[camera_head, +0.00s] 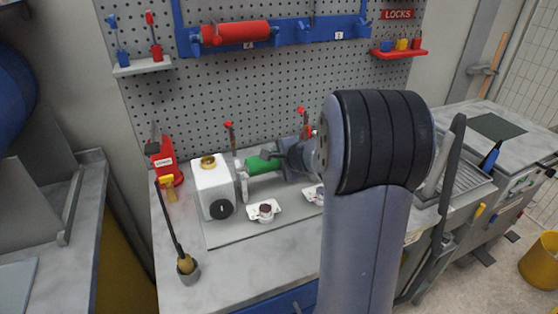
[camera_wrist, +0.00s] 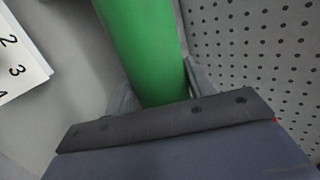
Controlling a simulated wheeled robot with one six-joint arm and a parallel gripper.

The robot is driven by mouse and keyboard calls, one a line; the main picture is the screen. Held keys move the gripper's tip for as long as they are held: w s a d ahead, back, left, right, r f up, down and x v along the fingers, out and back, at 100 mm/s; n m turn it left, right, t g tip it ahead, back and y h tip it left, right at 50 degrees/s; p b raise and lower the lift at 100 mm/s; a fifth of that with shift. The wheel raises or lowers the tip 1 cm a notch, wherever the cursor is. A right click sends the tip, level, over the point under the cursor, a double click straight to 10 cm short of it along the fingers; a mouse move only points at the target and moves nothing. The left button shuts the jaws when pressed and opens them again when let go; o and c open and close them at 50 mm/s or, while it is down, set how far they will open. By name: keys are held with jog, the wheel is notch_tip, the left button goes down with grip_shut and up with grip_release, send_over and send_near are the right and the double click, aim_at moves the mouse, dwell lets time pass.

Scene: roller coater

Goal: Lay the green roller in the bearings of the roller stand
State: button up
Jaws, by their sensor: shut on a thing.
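The green roller (camera_head: 264,164) is in my gripper (camera_head: 287,158), above the bench near the back. In the wrist view the green roller (camera_wrist: 147,45) runs up from between the fingers of my gripper (camera_wrist: 160,92). The roller stand has a white box (camera_head: 212,186) with a black knob and a grey upright (camera_head: 241,180) beside it, on a grey plate. The roller's left end appears close to this upright; I cannot tell whether it touches or rests in the bearing. My arm hides the right part of the stand.
A red roller (camera_head: 235,32) hangs on the blue wall rack (camera_head: 290,36). Two small white fixtures (camera_head: 264,211) sit at the plate's front. The pegboard (camera_head: 180,100) closes off the back.

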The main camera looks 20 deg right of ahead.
jog(key=shift+f, duration=0.2)
jog(key=o, duration=1.1)
jog(key=shift+f, duration=0.1)
jog(key=v, duration=1.1)
jog(key=shift+w+a, duration=0.1)
jog(key=x, duration=1.1)
jog(key=shift+r, duration=0.25)
